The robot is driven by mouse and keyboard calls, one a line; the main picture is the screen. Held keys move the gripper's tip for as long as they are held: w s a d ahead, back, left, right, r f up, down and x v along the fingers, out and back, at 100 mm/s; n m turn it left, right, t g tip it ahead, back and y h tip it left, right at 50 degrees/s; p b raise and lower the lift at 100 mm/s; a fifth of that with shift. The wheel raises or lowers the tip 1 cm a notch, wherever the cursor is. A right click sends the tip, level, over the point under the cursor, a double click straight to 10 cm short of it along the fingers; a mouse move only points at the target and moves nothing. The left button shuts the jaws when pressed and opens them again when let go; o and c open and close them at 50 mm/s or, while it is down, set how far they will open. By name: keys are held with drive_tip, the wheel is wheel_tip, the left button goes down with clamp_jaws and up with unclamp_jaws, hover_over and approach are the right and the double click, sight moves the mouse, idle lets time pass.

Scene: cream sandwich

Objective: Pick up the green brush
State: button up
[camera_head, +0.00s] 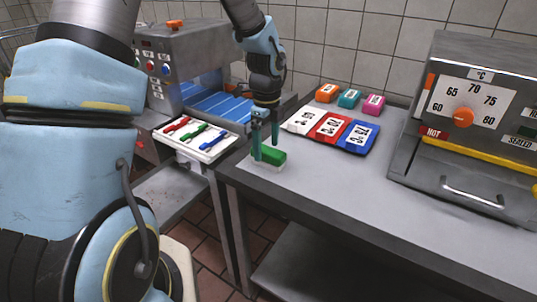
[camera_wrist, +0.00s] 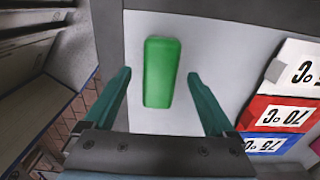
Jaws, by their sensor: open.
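The green brush (camera_head: 272,156) is a green block with a pale underside, lying near the left edge of the grey table. In the wrist view the green brush (camera_wrist: 161,72) shows as a long green block, set almost in line with the fingers. My gripper (camera_head: 266,147) is open and empty, with its teal fingers down close to the brush. In the wrist view my gripper (camera_wrist: 159,76) has one finger on each side of the brush, with gaps visible. I cannot tell the exact height of the fingertips above the table.
White, red and blue labelled mats (camera_head: 331,127) lie just right of the brush. Orange, teal and pink blocks (camera_head: 349,98) stand behind them. A white tray (camera_head: 228,147) with red, green and blue tools is at left. A steel machine (camera_head: 473,180) stands at right; the table front is clear.

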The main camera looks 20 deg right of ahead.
drive_tip(key=shift+f, duration=1.3)
drive_tip(key=shift+c, duration=0.4)
clamp_jaws()
